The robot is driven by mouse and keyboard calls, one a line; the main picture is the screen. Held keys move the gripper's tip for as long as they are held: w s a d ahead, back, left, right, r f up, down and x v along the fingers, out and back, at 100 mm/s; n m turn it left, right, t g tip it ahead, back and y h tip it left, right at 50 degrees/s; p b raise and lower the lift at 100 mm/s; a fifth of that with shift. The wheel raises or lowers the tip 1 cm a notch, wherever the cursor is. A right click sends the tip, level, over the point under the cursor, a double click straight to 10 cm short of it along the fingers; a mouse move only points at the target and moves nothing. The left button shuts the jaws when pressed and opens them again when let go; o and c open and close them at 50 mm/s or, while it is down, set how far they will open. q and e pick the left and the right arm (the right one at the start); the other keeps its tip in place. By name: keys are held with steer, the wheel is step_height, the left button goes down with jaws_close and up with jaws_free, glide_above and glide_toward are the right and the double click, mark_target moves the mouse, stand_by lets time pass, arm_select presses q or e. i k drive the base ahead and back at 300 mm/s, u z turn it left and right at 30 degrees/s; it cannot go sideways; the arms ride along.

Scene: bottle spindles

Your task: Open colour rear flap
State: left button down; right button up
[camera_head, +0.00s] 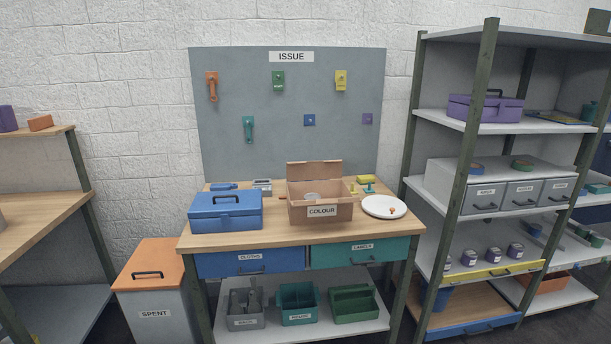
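A brown cardboard box labelled COLOUR (297,214) stands on the wooden workbench, right of the middle. Its rear flap (314,171) stands up along the back edge, tilted slightly backward. Neither my left nor my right gripper is in this view.
On the workbench (279,236), a blue toolbox (225,212) stands left of the box and a white plate (384,207) lies to the right. Small items lie behind them. The grey ISSUE board (291,149) rises behind the bench. An open shelf (432,194) stands right.

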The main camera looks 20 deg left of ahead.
mark_target(311, 170)
steer(key=z, duration=0.75)
steer(key=i, duration=1.35)
steer(key=u, duration=0.35)
steer(key=i, duration=0.8)
steer(key=u, duration=0.7)
